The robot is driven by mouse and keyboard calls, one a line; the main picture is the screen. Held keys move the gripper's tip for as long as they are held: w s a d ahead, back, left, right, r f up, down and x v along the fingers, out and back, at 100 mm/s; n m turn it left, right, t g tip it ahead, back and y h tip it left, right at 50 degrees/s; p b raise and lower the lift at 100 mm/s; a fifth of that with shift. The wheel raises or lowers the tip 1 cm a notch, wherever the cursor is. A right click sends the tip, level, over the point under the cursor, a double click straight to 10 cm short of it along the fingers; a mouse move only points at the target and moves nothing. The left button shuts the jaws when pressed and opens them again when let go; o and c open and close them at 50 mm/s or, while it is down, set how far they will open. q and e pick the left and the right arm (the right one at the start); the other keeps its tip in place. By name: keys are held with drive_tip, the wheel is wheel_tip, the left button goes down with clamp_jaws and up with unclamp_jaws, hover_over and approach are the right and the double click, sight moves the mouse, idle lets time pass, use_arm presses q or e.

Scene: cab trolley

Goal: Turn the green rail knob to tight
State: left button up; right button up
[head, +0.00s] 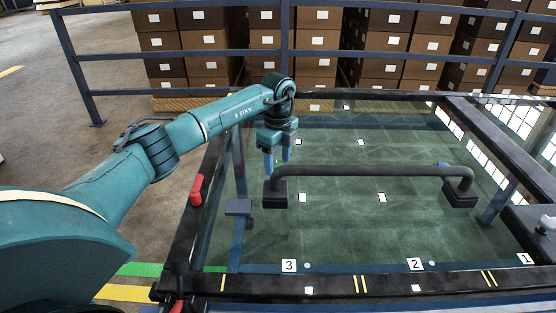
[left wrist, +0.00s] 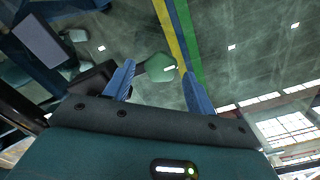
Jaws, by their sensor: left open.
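My left gripper (head: 277,162) hangs from its arm with its blue fingers pointing down, just above the left foot (head: 275,196) of a dark bar. In the left wrist view its two fingers (left wrist: 159,72) are spread open. A green knob with a white mark (left wrist: 155,64) shows between and beyond the fingertips in that view. The fingers look apart from it, though the distance is hard to judge. My right gripper is in neither view.
The dark bar (head: 375,170) spans a glossy green-grey glass surface (head: 350,232) inside a black frame (head: 330,284). A red handle (head: 196,190) sits on the frame's left side. Number labels line the near edge. A blue railing (head: 240,50) and stacked boxes stand behind.

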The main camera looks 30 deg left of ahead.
use_arm(q)
drive_tip(key=shift+f, duration=0.2)
drive_tip(key=shift+c, duration=0.3)
drive_tip(key=c, duration=0.9)
drive_tip(key=shift+c, duration=0.2)
